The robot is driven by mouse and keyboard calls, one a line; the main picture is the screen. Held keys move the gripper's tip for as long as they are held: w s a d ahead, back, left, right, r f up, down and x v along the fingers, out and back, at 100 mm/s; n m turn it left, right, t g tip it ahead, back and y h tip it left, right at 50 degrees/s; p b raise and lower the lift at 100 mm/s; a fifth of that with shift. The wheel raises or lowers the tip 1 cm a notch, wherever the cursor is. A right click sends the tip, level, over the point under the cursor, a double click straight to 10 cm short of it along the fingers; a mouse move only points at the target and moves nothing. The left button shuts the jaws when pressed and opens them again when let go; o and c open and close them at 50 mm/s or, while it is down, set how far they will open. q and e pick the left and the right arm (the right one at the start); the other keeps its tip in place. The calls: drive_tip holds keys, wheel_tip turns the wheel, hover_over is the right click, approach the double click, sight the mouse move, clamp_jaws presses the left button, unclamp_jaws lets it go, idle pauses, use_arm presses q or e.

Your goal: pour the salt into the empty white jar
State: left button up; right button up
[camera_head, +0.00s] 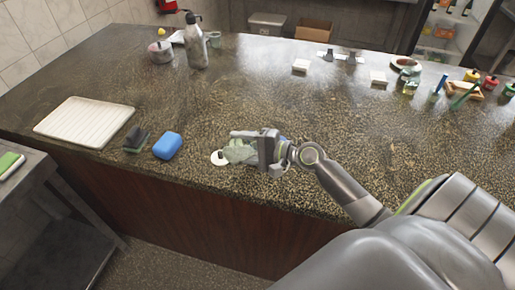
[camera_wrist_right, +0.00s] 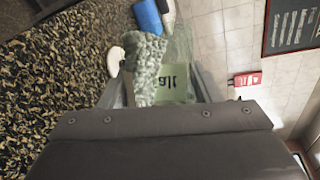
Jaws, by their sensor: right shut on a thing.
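My right gripper (camera_head: 250,147) is shut on a clear salt jar (camera_head: 238,152) near the front edge of the counter. In the right wrist view the salt jar (camera_wrist_right: 178,62) sits between both fingers, with grey-white grains inside and a pale green label reading "alt". The jar appears tilted in the head view. A round white thing (camera_head: 218,158), possibly the white jar, is just left of the salt jar and partly hidden by it. It also shows in the right wrist view (camera_wrist_right: 115,62); I cannot tell whether they touch. My left gripper is out of view.
A blue block-like object (camera_head: 167,145) and a dark green-edged sponge (camera_head: 136,139) lie to the left. A white ribbed tray (camera_head: 85,121) is farther left. A steel bottle (camera_head: 196,43) and pot (camera_head: 161,52) stand at the back. The middle of the counter (camera_head: 220,100) is clear.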

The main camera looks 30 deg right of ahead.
drive_tip(key=shift+w+d+r+m+t+y+b, duration=0.15)
drive_tip(key=shift+d+r+m+y+b, duration=0.15)
drive_tip(key=shift+m+b, duration=0.25)
drive_tip(key=shift+s+d+r+m+t+y+b, duration=0.1)
drive_tip(key=shift+d+r+m+t+y+b, duration=0.15)
drive_tip(key=shift+r+m+b, duration=0.3)
idle(3.1)
